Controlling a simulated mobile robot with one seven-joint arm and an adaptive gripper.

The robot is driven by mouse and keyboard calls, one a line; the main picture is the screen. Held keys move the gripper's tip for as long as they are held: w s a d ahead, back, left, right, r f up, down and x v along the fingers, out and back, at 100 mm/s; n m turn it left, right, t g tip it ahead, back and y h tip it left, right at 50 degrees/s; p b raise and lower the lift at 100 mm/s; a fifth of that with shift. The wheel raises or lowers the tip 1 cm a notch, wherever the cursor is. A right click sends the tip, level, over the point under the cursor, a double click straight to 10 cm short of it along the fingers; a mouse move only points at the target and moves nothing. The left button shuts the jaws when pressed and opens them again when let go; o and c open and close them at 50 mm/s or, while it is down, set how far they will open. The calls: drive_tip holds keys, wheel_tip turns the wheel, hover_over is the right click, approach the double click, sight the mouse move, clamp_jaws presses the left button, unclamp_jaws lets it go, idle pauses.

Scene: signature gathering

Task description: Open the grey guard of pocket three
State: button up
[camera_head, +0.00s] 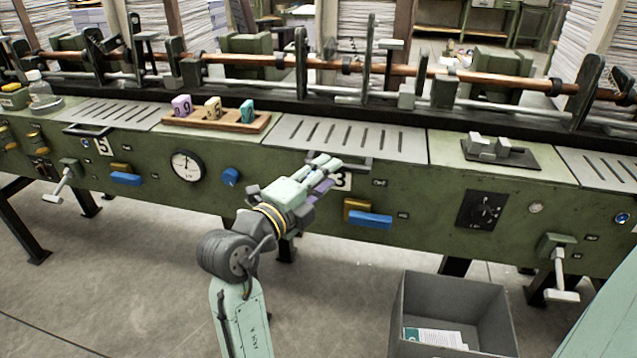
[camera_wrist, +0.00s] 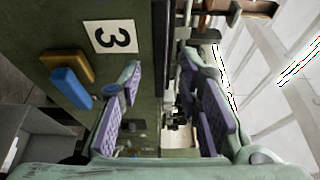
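The grey slotted guard of pocket three (camera_head: 350,136) lies flat on the green machine's top, above the white number 3 label (camera_head: 342,182). A bar handle (camera_head: 357,161) runs along its front edge, partly hidden by my gripper. My gripper (camera_head: 328,170) is at this front edge, just left of the label. In the wrist view my gripper (camera_wrist: 168,108) is open, its purple-padded fingers wide apart on either side of the machine's front edge. The number 3 label (camera_wrist: 114,36) shows beyond the left finger. I cannot tell whether the fingers touch the handle.
A wooden tray (camera_head: 245,126) with numbered blocks stands left of the guard, and a grey clamp block (camera_head: 495,148) right. Shafts and uprights run behind. A grey bin (camera_head: 455,300) stands on the floor in front.

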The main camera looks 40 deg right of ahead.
drive_tip(key=shift+s+a, duration=0.2)
drive_tip(key=shift+a, duration=0.4)
